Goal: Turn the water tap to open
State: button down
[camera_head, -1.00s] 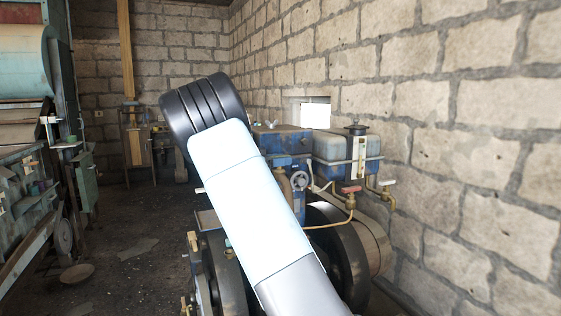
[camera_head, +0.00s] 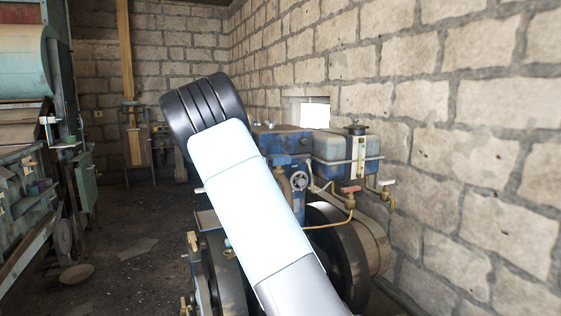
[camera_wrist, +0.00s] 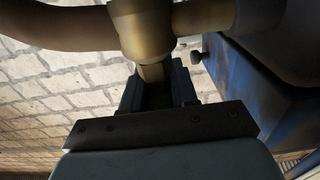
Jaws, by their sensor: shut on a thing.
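In the wrist view my gripper (camera_wrist: 156,78) is shut on the narrow lower stub of a brass fitting, which looks like part of the water tap (camera_wrist: 143,30). The dark fingers stand on both sides of the stub. Pipes run off from the fitting to the left and right. Its handle cannot be made out. In the head view my gripper is hidden behind my own arm. A red-handled tap (camera_head: 350,189) and a pale-handled tap (camera_head: 387,183) show on the engine. I cannot tell how the gripped fitting relates to them.
A blue engine (camera_head: 283,140) with a blue tank (camera_head: 345,147) stands by the stone wall (camera_head: 470,130). A dark flywheel (camera_head: 340,250) is below the taps. In the wrist view a blue body (camera_wrist: 255,85) is close on the right. Open floor (camera_head: 135,220) lies to the left.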

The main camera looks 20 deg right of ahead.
jog(key=shift+n+t, duration=0.3)
jog(key=shift+t, duration=0.2)
jog(key=n+t+y, duration=0.1)
jog(key=n+t, duration=0.2)
jog(key=t, duration=0.2)
jog(key=shift+w, duration=0.1)
jog(key=n+t+y, duration=0.2)
jog(key=n+t, duration=0.1)
jog(key=n+t+y, duration=0.2)
jog(key=t, duration=0.2)
jog(key=shift+w+n+y, duration=0.2)
jog(key=shift+n+y, duration=0.2)
jog(key=shift+w+a+n+t+y, duration=0.1)
jog(key=shift+n+t+y, duration=1)
jog(key=shift+y, duration=0.4)
jog(key=shift+a+n+t+y, duration=0.1)
jog(key=shift+n+t+y, duration=0.8)
jog(key=shift+n+y, duration=0.45)
jog(key=shift+w+a+n+t+y, duration=0.1)
jog(key=shift+n+t+y, duration=0.15)
jog(key=shift+n+y, duration=0.85)
jog(key=shift+n+t+y, duration=0.25)
jog(key=shift+n+y, duration=0.2)
jog(key=shift+y, duration=1.2)
jog(key=shift+a+n+y, duration=0.15)
jog(key=shift+n+y, duration=0.25)
jog(key=shift+y, duration=0.3)
jog(key=c, duration=1)
grip_release()
jog(key=shift+o, duration=0.2)
